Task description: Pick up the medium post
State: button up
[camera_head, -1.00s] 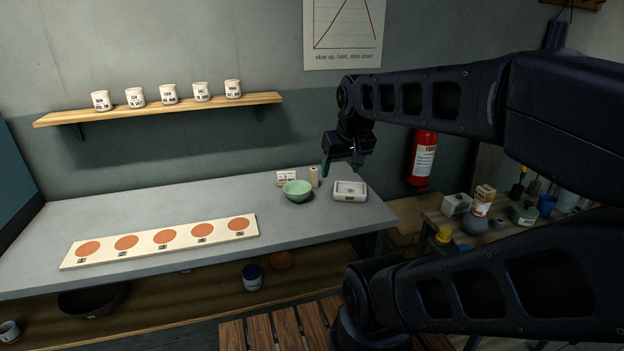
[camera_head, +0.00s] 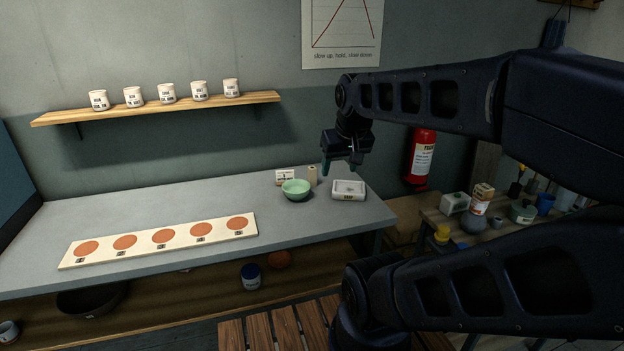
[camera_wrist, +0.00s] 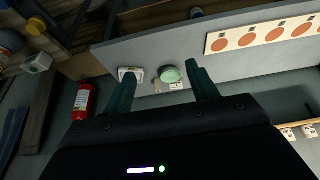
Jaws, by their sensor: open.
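A small beige upright post (camera_head: 312,176) stands on the grey table behind the green bowl; I cannot tell from its look whether it is the medium one. It also shows small in the wrist view (camera_wrist: 158,86). A white box-like tray (camera_head: 348,195) with a dark label stands to its right; its contents are too small to tell. My gripper (camera_head: 341,170) is open and empty, above the table over the tray's back side, to the right of the beige post. In the wrist view my gripper's fingers (camera_wrist: 160,92) are spread apart, with the bowl and tray seen beyond them.
The green bowl (camera_head: 296,191) and a small white card (camera_head: 285,177) stand close to the post. A board with orange discs (camera_head: 160,240) lies at the front left. A wall shelf (camera_head: 155,108) holds several labelled jars. A red extinguisher (camera_head: 421,157) hangs right of the table.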

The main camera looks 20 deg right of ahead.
jog(key=n+g+h, duration=0.4)
jog(key=n+h, duration=0.1)
jog(key=n, duration=1.4)
send_over(311, 168)
jog(key=a, duration=0.3)
jog(key=f, duration=2.5)
jog(key=shift+s+d, duration=0.2)
jog(key=shift+d, duration=0.05)
jog(key=shift+y, duration=0.3)
jog(key=x, duration=0.5)
jog(key=shift+f, duration=0.15)
jog(key=shift+x, duration=2.6)
jog(key=shift+w, duration=0.15)
jog(key=c, duration=1.2)
